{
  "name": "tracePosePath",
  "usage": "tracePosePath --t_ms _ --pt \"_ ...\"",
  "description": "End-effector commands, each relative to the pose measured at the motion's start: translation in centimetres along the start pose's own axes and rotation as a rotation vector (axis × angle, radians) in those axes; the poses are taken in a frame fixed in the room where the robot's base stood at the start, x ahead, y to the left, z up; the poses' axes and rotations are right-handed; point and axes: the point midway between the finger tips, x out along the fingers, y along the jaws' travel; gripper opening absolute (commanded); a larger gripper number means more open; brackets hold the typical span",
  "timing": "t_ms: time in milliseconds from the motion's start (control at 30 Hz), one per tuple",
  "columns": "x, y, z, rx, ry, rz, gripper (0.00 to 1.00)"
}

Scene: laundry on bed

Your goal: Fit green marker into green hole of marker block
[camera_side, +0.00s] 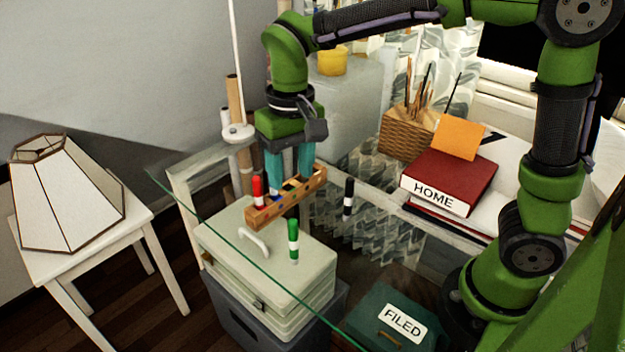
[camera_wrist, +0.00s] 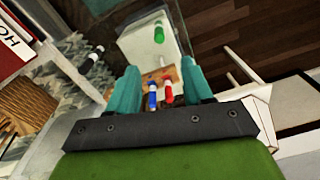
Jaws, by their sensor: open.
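The wooden marker block (camera_side: 262,217) lies on the glass table, with a red marker (camera_side: 258,190) upright in its near end. A blue marker (camera_wrist: 152,100) stands in it in the wrist view, beside the red one (camera_wrist: 168,93). The green marker (camera_side: 293,241) stands upright on the glass in front of the block, apart from it; it also shows in the wrist view (camera_wrist: 159,33). My gripper (camera_side: 289,178) is open above the block's far part, its teal fingers apart and partly hiding it. The fingers hold no green marker. The green hole cannot be made out.
A black marker (camera_side: 348,198) stands on the glass right of the block. A lamp (camera_side: 65,200) stands left, off the glass. Glass around the green marker is clear.

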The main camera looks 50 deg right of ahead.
Motion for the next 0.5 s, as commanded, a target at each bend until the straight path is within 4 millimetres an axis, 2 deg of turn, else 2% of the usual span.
tracePosePath --t_ms 100,167,267,500 --pt "-1.1 0.1 -0.4 0.053 -0.005 0.021 0.5" --pt "-0.5 0.3 -0.1 0.065 -0.018 0.028 0.5" --pt "1.1 0.3 0.0 0.07 -0.023 0.029 0.5" --pt "6.4 0.5 0.1 0.069 -0.023 0.029 0.5"
